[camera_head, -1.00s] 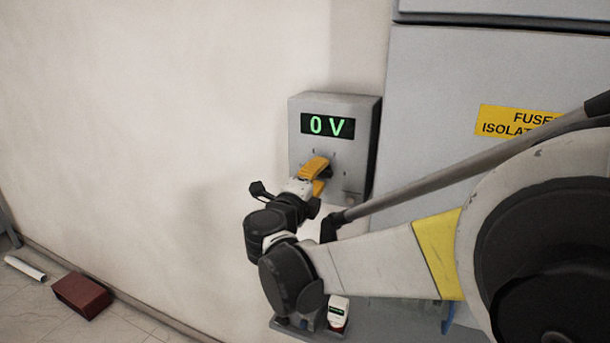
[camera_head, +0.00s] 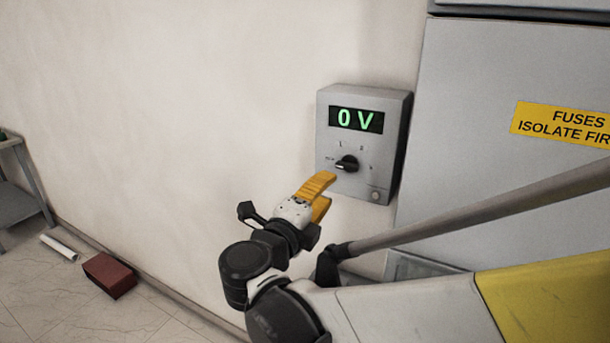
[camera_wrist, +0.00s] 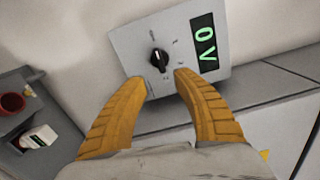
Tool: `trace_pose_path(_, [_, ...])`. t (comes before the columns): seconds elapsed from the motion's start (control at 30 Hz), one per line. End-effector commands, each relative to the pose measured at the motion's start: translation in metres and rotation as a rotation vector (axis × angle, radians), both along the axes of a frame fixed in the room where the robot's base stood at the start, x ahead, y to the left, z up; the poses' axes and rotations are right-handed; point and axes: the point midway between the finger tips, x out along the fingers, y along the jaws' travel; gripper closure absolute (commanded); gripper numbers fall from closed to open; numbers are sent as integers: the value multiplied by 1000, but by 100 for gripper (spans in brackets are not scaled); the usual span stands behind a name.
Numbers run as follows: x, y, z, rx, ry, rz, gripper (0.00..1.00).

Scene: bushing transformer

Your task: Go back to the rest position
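My gripper (camera_head: 326,195) has yellow-orange fingers and is in front of and to the lower left of the grey control box (camera_head: 384,188) on the wall. In the wrist view my gripper (camera_wrist: 159,85) is open and empty, its two fingers apart. The black rotary knob (camera_head: 347,163) on the box is free of the fingers; the wrist view shows the knob (camera_wrist: 159,60) beyond the gap between the fingertips. The green display (camera_head: 356,119) reads 0 V.
A grey cabinet (camera_head: 480,75) with a yellow fuses label (camera_head: 565,125) stands right of the box. A shelf with a red cup (camera_wrist: 12,103) and a white device (camera_wrist: 38,137) shows in the wrist view. A red-brown block (camera_head: 109,275) and a white tube (camera_head: 59,248) lie on the floor at left.

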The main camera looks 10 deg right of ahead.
Motion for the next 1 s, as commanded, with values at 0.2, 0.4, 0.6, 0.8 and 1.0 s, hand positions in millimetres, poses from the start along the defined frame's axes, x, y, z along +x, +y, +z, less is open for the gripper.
trace_pose_path(0.2, [-2,1,0,0,0,0,65])
trace_pose_path(0.4, [-4,-4,-5,51,-12,-6,65])
trace_pose_path(0.6, [-24,-53,-51,584,-165,-108,65])
trace_pose_path(0.8, [-73,-96,-121,1395,-513,-424,65])
trace_pose_path(1.0, [-126,-106,-177,2063,-985,-903,65])
